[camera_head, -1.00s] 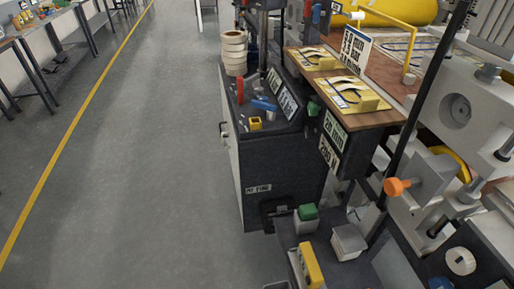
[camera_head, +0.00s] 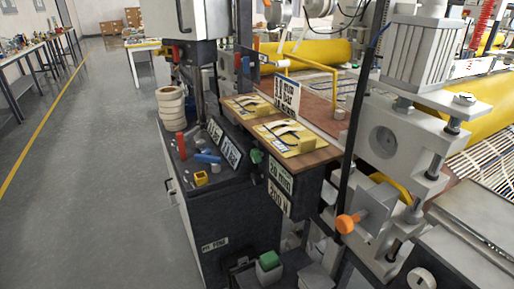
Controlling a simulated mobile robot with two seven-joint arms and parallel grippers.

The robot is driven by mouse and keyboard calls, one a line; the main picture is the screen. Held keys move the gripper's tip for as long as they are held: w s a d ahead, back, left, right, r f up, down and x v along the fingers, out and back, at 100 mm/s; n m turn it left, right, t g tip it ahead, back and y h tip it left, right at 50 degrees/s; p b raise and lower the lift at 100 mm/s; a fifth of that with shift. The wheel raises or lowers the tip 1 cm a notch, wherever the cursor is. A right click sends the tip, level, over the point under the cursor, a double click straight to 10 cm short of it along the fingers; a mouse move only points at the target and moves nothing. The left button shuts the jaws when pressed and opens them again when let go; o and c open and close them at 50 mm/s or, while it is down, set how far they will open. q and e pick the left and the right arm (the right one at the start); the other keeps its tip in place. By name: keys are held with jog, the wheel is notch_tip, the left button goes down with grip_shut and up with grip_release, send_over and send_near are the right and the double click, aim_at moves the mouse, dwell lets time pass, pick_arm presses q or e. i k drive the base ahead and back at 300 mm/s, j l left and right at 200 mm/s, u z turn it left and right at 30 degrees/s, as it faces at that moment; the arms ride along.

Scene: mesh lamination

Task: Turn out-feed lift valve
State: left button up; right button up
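I cannot single out the out-feed lift valve with certainty. An orange knob (camera_head: 347,223) sticks out from a grey block on the machine at the lower right. A green knob (camera_head: 256,156) sits on the dark panel below the wooden shelf. A green-topped block (camera_head: 269,260) is low at the bottom centre. A white round knob (camera_head: 421,280) is at the bottom right edge. Neither of my grippers shows in the head view.
A dark cabinet (camera_head: 225,215) carries stacked tape rolls (camera_head: 171,105) and small tools. A wooden shelf (camera_head: 318,155) holds yellow cards. Yellow rollers (camera_head: 480,110) lie behind the machine. The grey floor (camera_head: 100,200) on the left is clear, with a yellow line along it.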

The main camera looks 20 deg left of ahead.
aim_at(215, 162)
jog(key=i+j+z, duration=0.1)
jog(key=j+z, duration=0.35)
jog(key=j, duration=0.15)
jog(key=j+z, duration=0.45)
jog(key=j, duration=0.2)
jog(key=j+z, duration=0.45)
jog(key=j, duration=0.2)
